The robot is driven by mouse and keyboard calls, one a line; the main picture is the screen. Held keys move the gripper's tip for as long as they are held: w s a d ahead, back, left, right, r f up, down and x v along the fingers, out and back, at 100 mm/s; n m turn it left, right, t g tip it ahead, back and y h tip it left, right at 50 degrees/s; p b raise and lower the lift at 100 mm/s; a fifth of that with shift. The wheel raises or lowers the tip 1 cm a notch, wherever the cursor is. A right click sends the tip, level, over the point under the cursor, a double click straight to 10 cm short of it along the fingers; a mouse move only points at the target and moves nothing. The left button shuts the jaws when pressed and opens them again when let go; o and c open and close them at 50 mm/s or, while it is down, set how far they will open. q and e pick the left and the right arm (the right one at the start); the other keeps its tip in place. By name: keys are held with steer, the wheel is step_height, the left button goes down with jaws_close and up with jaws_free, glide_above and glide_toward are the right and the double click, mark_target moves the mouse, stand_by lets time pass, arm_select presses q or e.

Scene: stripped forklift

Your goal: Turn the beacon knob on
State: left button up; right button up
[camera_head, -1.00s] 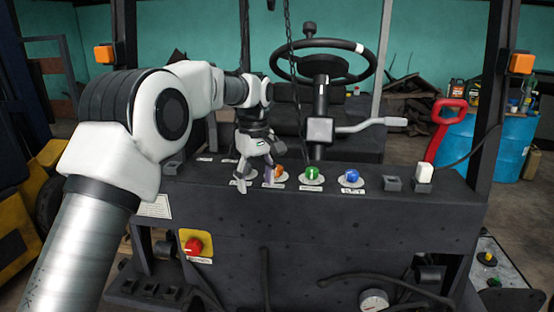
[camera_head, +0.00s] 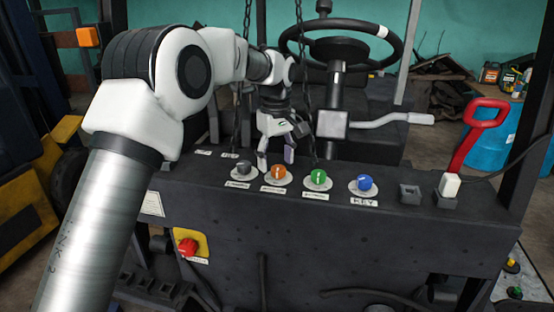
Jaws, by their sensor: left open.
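A row of round knobs on pale discs lies on the dark dashboard (camera_head: 410,228): a dark grey knob (camera_head: 244,168), an orange knob (camera_head: 278,172), a green knob (camera_head: 318,177) and a blue knob (camera_head: 364,183). The blue one is labelled KEY; the other labels are too small to read, so I cannot tell which is the beacon knob by its label. My left gripper (camera_head: 276,159) is open and empty, fingers pointing down, just behind and above the orange knob. Its left finger lies between the dark grey and orange knobs. My right gripper is not in view.
The steering wheel (camera_head: 341,42) and a grey lever (camera_head: 378,121) rise behind the knobs. Chains hang near my left gripper.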

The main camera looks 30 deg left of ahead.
mark_target(280, 166)
arm_select(q)
steer(key=shift+w+f, duration=0.45)
steer(key=shift+f, duration=0.2)
steer(key=shift+w+f, duration=0.4)
steer(key=shift+f, duration=0.2)
steer(key=shift+w+f, duration=0.2)
steer(key=shift+w, duration=0.05)
steer(key=shift+s+r, duration=0.2)
steer(key=shift+s, duration=0.1)
steer(key=c, duration=0.3)
steer(key=shift+s+r, duration=0.15)
steer(key=shift+s, duration=0.1)
steer(key=c, duration=0.6)
steer(key=shift+c, duration=1.2)
steer(key=shift+w, duration=0.1)
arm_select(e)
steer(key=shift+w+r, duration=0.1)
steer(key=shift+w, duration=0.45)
